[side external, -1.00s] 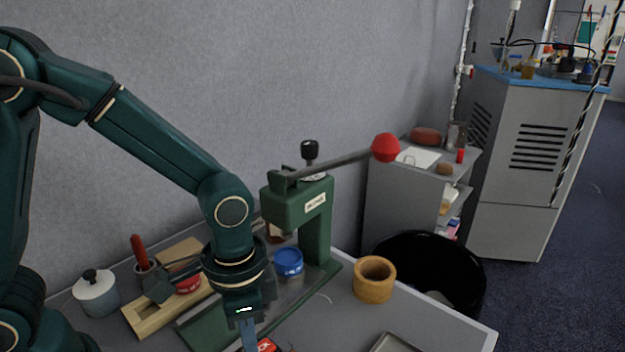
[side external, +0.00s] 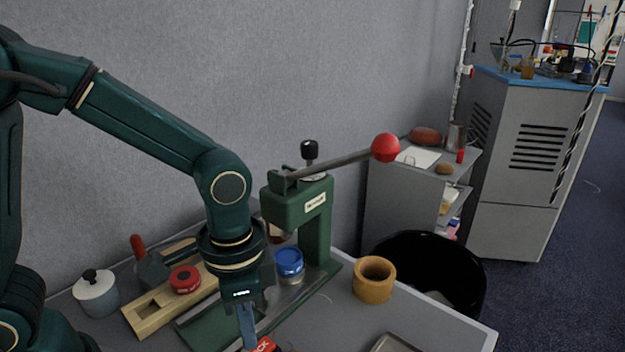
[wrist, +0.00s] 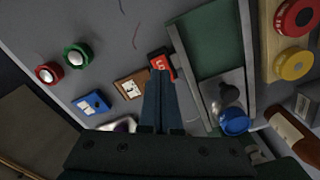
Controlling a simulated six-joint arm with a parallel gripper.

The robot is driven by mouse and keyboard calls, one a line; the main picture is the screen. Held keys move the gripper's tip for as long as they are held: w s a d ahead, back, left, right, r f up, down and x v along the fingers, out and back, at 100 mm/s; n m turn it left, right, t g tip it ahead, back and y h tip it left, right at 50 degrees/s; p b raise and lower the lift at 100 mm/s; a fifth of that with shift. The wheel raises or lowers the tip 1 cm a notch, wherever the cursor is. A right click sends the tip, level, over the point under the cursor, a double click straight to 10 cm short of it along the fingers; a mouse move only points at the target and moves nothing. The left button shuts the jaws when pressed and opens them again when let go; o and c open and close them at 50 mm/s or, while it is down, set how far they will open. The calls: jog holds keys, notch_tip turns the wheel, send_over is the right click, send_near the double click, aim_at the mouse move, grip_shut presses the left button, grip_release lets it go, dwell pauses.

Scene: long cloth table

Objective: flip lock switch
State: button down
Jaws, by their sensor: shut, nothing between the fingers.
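The lock switch is a small red block with white lettering (wrist: 157,61), partly hidden behind my fingers in the wrist view. In the side view, only its red lettered top (side external: 265,343) shows at the bottom edge, and its lower part is cut off. My gripper (side external: 247,338) points down with its fingers together and empty, right beside the red block. In the wrist view the fingertips (wrist: 161,73) overlap the block's edge. I cannot tell whether they touch it or which way the switch is set.
A green lever press (side external: 316,225) with a red ball handle stands just behind. A blue-lidded jar (side external: 289,262) is on its base. A wooden cup (side external: 374,280) stands to the right. Red (wrist: 49,73) and green (wrist: 76,56) knobs and a blue box (wrist: 92,103) lie left in the wrist view.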

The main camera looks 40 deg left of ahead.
jog(key=shift+r, duration=1.95)
jog(key=s+a+r+n+t, duration=0.4)
jog(key=a+r+n+t, duration=0.1)
jog(key=a+n, duration=0.1)
jog(key=shift+s+a+r+t, duration=0.2)
jog(key=shift+s+a+t, duration=0.1)
jog(key=shift+a, duration=0.45)
jog(key=c, duration=1.5)
grip_release()
jog(key=shift+c, duration=0.2)
